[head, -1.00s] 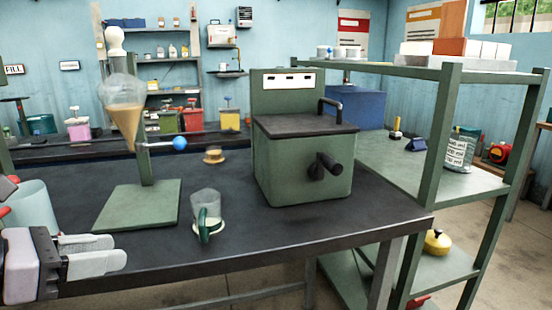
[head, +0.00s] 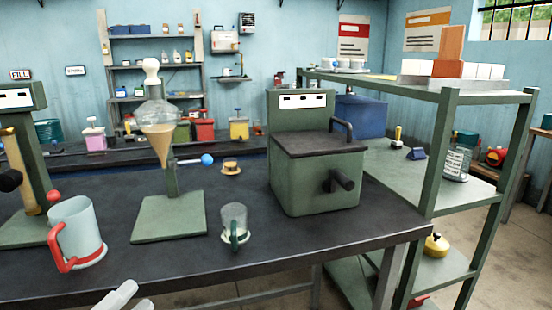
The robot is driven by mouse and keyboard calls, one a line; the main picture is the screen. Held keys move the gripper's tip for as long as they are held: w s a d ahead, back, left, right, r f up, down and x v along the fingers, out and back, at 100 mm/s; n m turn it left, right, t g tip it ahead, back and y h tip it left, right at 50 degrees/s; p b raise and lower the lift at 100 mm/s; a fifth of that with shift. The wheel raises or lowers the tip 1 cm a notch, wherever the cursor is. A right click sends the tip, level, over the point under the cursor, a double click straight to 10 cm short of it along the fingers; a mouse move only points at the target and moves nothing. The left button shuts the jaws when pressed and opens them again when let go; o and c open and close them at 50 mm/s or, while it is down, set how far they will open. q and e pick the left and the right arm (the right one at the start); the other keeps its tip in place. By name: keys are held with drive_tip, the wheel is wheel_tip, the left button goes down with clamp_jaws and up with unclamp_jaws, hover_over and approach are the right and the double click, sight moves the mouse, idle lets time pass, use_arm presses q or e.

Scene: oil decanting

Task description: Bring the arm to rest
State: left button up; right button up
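My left gripper (head: 132,297) shows only as two pale fingertips at the bottom edge of the head view, left of centre. A gap shows between them, with nothing in it. The rest of the gripper and its arm are cut off by the frame. The fingertips are in front of the dark bench (head: 290,238), apart from the things on it. A pale jug with a red handle (head: 72,228) stands up and to their left. A clear cup with a green handle (head: 233,226) stands to their right. My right gripper is not in view.
A stand with a green base (head: 168,221) holds a glass funnel with amber liquid (head: 158,135). A green box with a side handle (head: 315,185) stands right of the cup. A green shelf rack (head: 440,190) stands beyond the bench's right end.

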use_arm(q)
drive_tip(key=s+a+f+n+g+y+p, duration=0.2)
drive_tip(key=s+f+n+y+p, duration=0.15)
drive_tip(key=f+n+y, duration=0.8)
drive_tip(key=s+d+f+n+g+h+p, duration=0.1)
drive_tip(key=s+d+f+n+g, duration=0.3)
drive_tip(key=s+f+n, duration=0.4)
wheel_tip(320, 180, down, 4)
drive_tip(key=shift+s+d+f+g+h, duration=0.2)
drive_tip(key=shift+s+g+h, duration=0.4)
drive_tip(key=shift+s, duration=0.35)
drive_tip(key=shift+n, duration=0.25)
